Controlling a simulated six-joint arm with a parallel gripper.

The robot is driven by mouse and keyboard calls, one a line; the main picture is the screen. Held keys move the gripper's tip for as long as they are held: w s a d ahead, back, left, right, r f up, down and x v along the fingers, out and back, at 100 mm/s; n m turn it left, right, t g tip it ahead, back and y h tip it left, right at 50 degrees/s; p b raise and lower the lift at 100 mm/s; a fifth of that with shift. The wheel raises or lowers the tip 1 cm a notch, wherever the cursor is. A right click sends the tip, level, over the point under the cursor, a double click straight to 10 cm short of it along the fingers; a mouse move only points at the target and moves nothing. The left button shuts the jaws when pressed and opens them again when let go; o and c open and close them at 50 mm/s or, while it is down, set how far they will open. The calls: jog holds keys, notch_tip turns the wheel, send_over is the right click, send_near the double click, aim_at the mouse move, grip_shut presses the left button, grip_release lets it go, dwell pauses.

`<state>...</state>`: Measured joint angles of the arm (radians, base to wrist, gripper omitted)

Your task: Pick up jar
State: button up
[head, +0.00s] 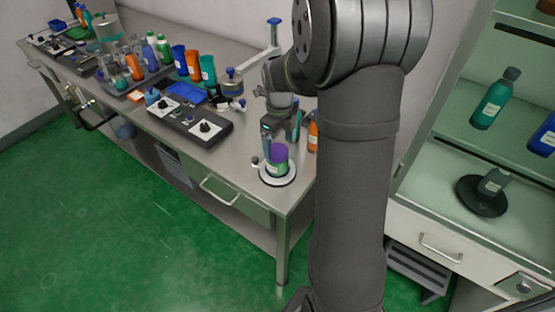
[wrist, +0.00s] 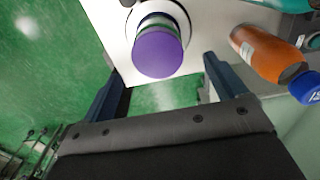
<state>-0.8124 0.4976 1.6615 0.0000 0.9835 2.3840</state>
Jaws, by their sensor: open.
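The jar, green with a pale label band and a purple lid (head: 278,153), stands upright on a round white plate with a dark rim (head: 289,178) near the bench's front corner. My gripper (head: 281,133) hangs just above and behind the jar in the head view. In the wrist view my gripper (wrist: 160,80) is open, its two dark fingers wide apart on either side of the lid. Nothing is between them in a grasp.
An orange bottle with a blue cap (wrist: 268,55) lies in the picture just right of the right finger. Bottles, cups and control boxes (head: 187,118) fill the bench to the left. A shelf cabinet (head: 455,165) with bottles stands at the right. The bench's front edge is close.

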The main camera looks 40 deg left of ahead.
aim_at(278, 150)
jog(key=f, duration=0.7)
jog(key=shift+s+a+f, duration=0.1)
jog(key=shift+a+f, duration=0.1)
jog(key=shift+f, duration=0.05)
jog(key=c, duration=1.2)
jog(key=shift+r, duration=0.15)
